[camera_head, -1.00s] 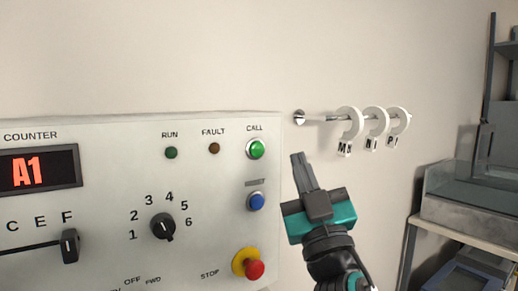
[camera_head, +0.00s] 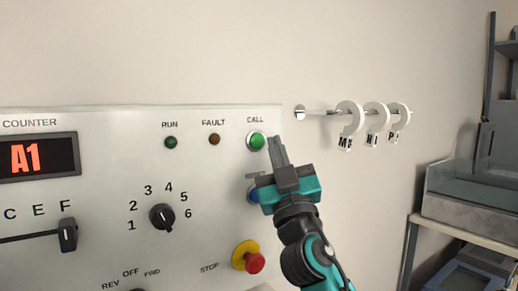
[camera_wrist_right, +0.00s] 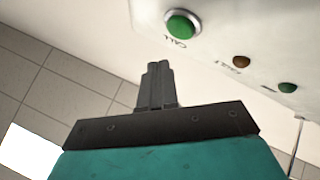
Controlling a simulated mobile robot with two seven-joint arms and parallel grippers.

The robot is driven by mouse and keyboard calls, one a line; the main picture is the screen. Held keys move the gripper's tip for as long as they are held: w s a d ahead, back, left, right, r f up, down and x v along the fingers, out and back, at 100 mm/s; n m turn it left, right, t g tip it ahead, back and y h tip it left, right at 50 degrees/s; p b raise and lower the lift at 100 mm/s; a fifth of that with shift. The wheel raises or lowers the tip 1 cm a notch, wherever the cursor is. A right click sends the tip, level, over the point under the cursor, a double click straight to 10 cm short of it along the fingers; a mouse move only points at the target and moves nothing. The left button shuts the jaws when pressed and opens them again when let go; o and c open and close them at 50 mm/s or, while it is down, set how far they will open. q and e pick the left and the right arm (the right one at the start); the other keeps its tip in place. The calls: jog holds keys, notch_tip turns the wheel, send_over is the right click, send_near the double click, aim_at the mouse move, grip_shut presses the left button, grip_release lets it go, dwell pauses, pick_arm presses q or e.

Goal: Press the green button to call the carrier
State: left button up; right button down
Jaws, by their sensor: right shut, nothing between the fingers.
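The green button (camera_head: 257,141) sits in a pale metal ring under the CALL label, at the upper right of the control panel (camera_head: 100,185). My right gripper (camera_head: 274,142) is shut and empty, with its fingertips just right of the button in the head view. In the right wrist view the green button (camera_wrist_right: 181,25) shows above and to the right of the fingertips (camera_wrist_right: 158,68), with a visible gap between them. The button looks untouched. My left gripper is not in view.
A blue button (camera_head: 253,194) is partly hidden behind my gripper. A red stop button (camera_head: 254,263) on a yellow base lies below. A wall rail with white hooked tags (camera_head: 348,122) is to the right. A shelf with a grey tray (camera_head: 470,212) stands at far right.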

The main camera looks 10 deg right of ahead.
aim_at(266, 149)
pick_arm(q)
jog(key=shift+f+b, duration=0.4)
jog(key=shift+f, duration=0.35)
pick_arm(e)
jog(key=shift+w+a, duration=0.2)
jog(key=shift+w, duration=0.3)
jog(key=shift+w+a, duration=0.15)
jog(key=shift+w, duration=0.3)
pick_arm(q)
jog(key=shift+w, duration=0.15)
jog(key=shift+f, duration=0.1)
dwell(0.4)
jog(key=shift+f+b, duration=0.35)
jog(key=shift+b, duration=0.1)
pick_arm(e)
jog(key=shift+w+a, duration=0.15)
jog(key=shift+w, duration=0.25)
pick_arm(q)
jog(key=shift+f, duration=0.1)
pick_arm(e)
jog(key=shift+w, duration=0.15)
